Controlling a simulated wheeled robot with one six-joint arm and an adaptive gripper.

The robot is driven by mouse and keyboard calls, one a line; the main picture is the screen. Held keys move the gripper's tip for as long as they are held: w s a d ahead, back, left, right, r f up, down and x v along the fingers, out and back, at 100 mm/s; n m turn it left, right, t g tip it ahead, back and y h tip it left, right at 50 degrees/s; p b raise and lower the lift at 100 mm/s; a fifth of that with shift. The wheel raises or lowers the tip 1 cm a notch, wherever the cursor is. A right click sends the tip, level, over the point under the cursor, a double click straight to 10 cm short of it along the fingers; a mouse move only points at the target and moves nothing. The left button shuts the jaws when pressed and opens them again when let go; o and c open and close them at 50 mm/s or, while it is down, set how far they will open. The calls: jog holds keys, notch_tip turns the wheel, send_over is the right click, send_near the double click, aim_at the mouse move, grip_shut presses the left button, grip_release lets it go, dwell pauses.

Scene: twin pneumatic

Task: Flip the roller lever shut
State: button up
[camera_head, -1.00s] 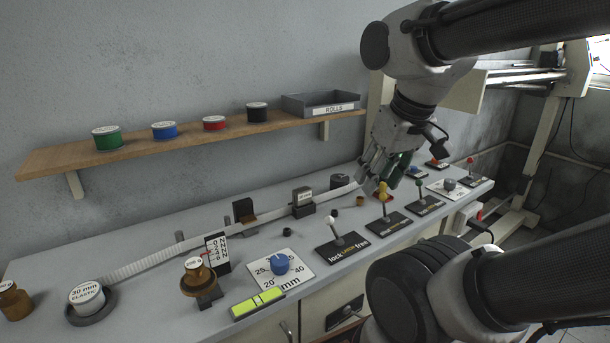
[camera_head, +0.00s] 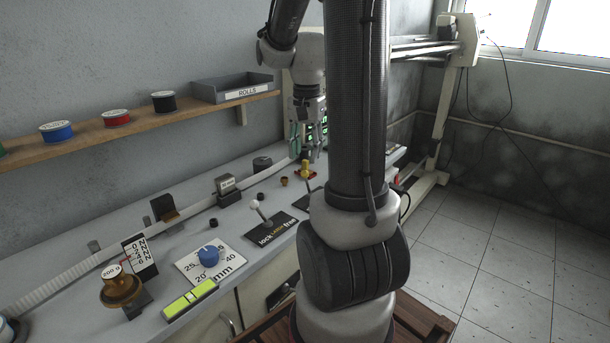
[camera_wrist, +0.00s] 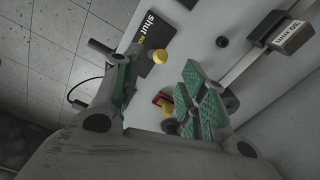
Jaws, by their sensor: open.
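The roller lever has a yellow knob (camera_head: 305,168) and stands on a dark plate (camera_head: 306,199), partly hidden behind my arm in the head view. The yellow knob (camera_wrist: 160,57) appears between the fingertips there. My gripper (camera_head: 308,150) is open, pointing down above or close to the knob. Its green-padded fingers (camera_wrist: 162,66) spread to either side of the knob in the wrist view. I cannot tell whether they touch it.
A white-knobbed lever (camera_head: 254,205) stands on the "lock/free" plate left of the roller lever. A blue dial (camera_head: 208,256) and a yellow-green level (camera_head: 189,299) lie nearer. A white elastic strip (camera_head: 75,278) runs along the bench. A grey tray (camera_head: 232,89) is on the shelf.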

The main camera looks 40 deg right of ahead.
aim_at(305, 173)
notch_tip(305, 173, down, 8)
jog(key=shift+r, duration=0.2)
grip_shut()
